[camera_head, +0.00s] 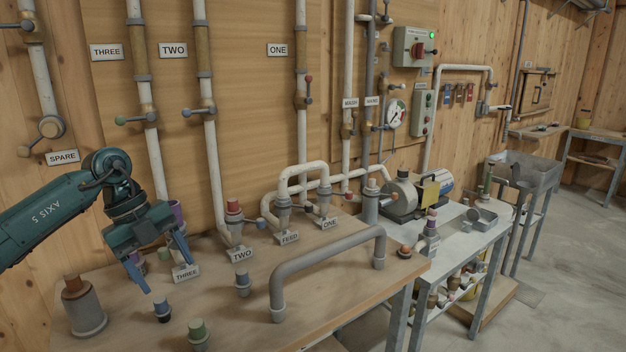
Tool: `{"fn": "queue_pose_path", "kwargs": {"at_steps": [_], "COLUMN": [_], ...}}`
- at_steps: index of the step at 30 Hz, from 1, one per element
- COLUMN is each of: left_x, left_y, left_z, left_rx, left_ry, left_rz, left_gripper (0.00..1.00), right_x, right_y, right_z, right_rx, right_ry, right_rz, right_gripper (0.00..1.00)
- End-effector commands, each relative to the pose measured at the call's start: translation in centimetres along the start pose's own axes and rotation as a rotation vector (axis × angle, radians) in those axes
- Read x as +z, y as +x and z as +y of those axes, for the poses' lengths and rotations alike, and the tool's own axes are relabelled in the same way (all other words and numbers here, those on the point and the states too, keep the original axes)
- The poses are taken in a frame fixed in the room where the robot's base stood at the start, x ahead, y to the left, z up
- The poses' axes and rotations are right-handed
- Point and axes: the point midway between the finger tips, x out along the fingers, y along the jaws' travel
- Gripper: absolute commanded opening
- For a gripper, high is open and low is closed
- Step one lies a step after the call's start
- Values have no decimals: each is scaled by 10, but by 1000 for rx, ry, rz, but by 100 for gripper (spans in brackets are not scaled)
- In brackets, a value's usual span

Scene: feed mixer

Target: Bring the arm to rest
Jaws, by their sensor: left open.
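My left arm (45,213) comes in from the left edge, dark teal, and reaches over the near left end of the wooden bench. Its gripper (167,276) points down with its two blue-tipped fingers spread apart. I see nothing held between them. My right gripper is not in view.
A grey U-shaped pipe (328,262) stands on the bench (330,305) to the right. Pipes with valves rise along the wooden wall behind. A pump (402,196) sits farther right.

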Motion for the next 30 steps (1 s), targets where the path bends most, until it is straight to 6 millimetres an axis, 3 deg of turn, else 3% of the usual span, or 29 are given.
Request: {"fn": "queue_pose_path", "kwargs": {"at_steps": [1, 3, 7, 12, 15, 19, 23, 26, 30], "left_x": [-18, -49, -123, -202, -226, -230, -211, -192, -179], "left_y": [29, 64, 121, 153, 158, 165, 187, 217, 270], "left_z": [-13, -32, -65, -92, -100, -97, -75, -42, 27], "left_rx": [-45, -139, -386, -775, -999, -1243, -1390, -1417, -1322], "left_ry": [65, 152, 265, 213, 72, -210, -579, -888, -1297], "left_rz": [76, 190, 438, 708, 806, 847, 793, 695, 517], "left_gripper": [69, 69, 69, 69, 69, 69, 69, 69, 69], "right_x": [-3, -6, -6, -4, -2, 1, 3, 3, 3], "right_y": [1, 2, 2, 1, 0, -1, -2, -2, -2], "right_z": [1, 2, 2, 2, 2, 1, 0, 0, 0], "right_rx": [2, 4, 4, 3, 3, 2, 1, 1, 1], "right_ry": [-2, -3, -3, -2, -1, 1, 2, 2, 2], "right_rz": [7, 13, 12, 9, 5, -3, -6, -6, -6], "right_gripper": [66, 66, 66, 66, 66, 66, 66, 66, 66]}}
